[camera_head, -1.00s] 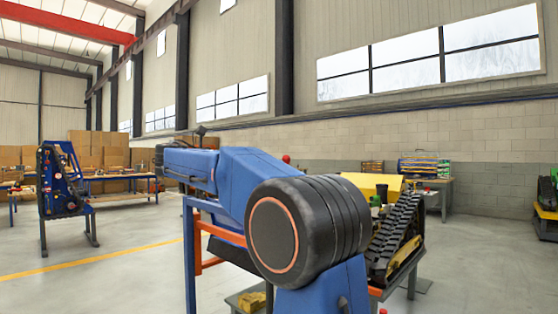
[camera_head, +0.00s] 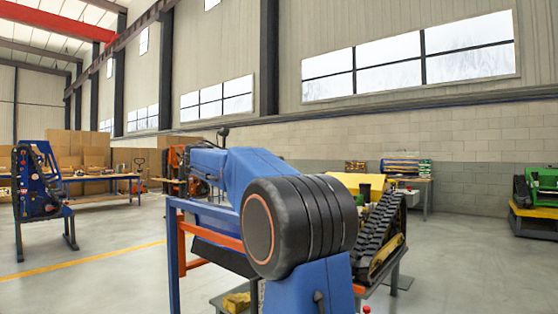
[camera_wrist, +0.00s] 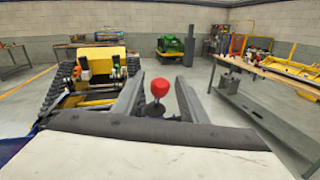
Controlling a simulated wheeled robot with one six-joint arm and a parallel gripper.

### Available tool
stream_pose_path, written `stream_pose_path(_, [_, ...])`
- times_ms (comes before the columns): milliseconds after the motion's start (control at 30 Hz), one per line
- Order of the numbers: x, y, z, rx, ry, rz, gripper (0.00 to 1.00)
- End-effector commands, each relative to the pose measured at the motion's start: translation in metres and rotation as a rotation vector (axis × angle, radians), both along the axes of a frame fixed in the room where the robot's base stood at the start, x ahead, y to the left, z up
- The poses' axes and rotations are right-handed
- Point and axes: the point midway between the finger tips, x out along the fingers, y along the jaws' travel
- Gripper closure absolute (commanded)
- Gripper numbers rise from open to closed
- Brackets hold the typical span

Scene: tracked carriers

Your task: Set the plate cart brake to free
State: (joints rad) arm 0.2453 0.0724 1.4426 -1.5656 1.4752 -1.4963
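A round red knob (camera_wrist: 160,87) on a short stem shows in the wrist view, between the two grey fingers of my gripper (camera_wrist: 159,96). The fingers are apart, with gaps on both sides of the knob, and do not appear to touch it. I cannot tell how far the knob is beyond the fingertips, nor whether it is the plate cart's brake lever. In the head view my blue arm blocks the middle and my fingers cannot be made out. No plate cart can be clearly identified.
A yellow tracked carrier (camera_wrist: 97,54) with black tracks (camera_head: 380,228) stands close by. A grey bench (camera_wrist: 270,115) runs along the right of the wrist view. A green machine (camera_wrist: 172,46) stands farther back. A blue upright stand (camera_head: 38,185) is at the head view's left. Open floor lies between.

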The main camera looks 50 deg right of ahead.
Motion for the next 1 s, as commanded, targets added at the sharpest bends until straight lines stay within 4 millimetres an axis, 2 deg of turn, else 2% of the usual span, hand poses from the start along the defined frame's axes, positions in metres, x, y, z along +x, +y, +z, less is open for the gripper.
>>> stream_pose_path(100, [-0.003,-0.018,0.0,0.0,0.0,-0.002,0.61])
stream_pose_path(300, [-0.005,-0.035,0.0,0.0,0.0,-0.001,0.61])
stream_pose_path(667, [-0.006,-0.039,0.0,0.0,0.0,0.0,0.61])
stream_pose_path(700, [-0.006,-0.039,0.0,0.0,0.0,0.0,0.66])
stream_pose_path(833, [-0.006,-0.039,0.0,0.0,0.0,0.0,0.97])
stream_pose_path(867, [-0.006,-0.039,0.0,0.0,0.0,0.0,1.0])
stream_pose_path(1000, [-0.006,-0.039,0.0,0.001,0.0,0.0,1.0])
